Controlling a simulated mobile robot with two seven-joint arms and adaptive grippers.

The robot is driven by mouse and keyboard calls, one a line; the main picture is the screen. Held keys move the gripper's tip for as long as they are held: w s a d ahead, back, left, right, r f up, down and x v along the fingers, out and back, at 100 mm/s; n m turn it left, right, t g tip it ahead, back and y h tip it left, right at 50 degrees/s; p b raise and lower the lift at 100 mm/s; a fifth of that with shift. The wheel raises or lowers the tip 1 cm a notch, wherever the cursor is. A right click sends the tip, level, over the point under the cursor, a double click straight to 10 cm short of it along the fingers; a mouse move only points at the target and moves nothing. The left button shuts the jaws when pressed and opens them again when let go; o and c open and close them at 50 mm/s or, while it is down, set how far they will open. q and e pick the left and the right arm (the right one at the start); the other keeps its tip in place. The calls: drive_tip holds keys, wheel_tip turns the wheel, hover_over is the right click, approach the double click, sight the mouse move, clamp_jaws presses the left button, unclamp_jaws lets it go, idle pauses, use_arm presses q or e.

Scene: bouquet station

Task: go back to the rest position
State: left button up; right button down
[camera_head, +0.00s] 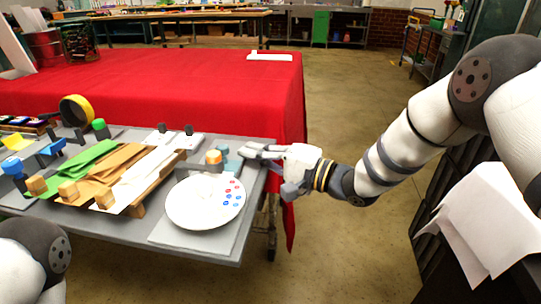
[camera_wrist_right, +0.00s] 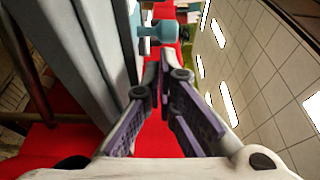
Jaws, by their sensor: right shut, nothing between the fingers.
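My right gripper (camera_head: 246,152) is at the right edge of the grey worktable (camera_head: 220,244), near its back right corner. Its fingers point left, and the right arm comes in from the right. In the right wrist view the fingers (camera_wrist_right: 167,62) are shut with nothing between them. A teal piece (camera_wrist_right: 155,33) shows just beyond the fingertips there; I cannot tell whether they touch it. My left gripper is out of view; only a part of my left arm shows at the lower left.
A white plate (camera_head: 200,212) with coloured dots lies at the table's right end. An orange-topped item (camera_head: 213,157) stands behind it. Green (camera_head: 90,160) and brown (camera_head: 112,172) sheets lie at the middle. A red-covered table (camera_head: 200,90) stands behind. The floor (camera_head: 350,120) right of it is clear.

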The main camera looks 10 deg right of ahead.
drive_tip(key=v, duration=0.8)
drive_tip(key=s+d+f+n+g+h+p, duration=0.15)
drive_tip(key=s+f+h, duration=0.25)
drive_tip(key=s+f, duration=0.55)
drive_tip(key=s+d+f+m+g+h, duration=0.1)
drive_tip(key=s+d+f+g+h, duration=0.15)
drive_tip(key=s+f+h, duration=0.65)
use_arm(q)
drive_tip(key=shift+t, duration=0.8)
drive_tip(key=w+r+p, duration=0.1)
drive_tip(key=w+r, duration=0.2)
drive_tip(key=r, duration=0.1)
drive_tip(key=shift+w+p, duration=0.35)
use_arm(e)
drive_tip(key=s+d+f+n+g, duration=0.2)
drive_tip(key=s+g, duration=0.1)
drive_tip(key=s, duration=0.6)
drive_tip(key=s+d+f+n+g+h, duration=0.1)
drive_tip(key=s+d+f+n+g, duration=0.1)
drive_tip(key=s, duration=0.8)
drive_tip(key=s+d+f+n+g, duration=0.2)
drive_tip(key=s+d+f+g, duration=0.1)
drive_tip(key=s, duration=0.7)
drive_tip(key=shift+d+f+g, duration=0.2)
drive_tip(key=shift+d+g, duration=0.35)
drive_tip(key=shift+g, duration=0.15)
drive_tip(key=shift+n, duration=0.25)
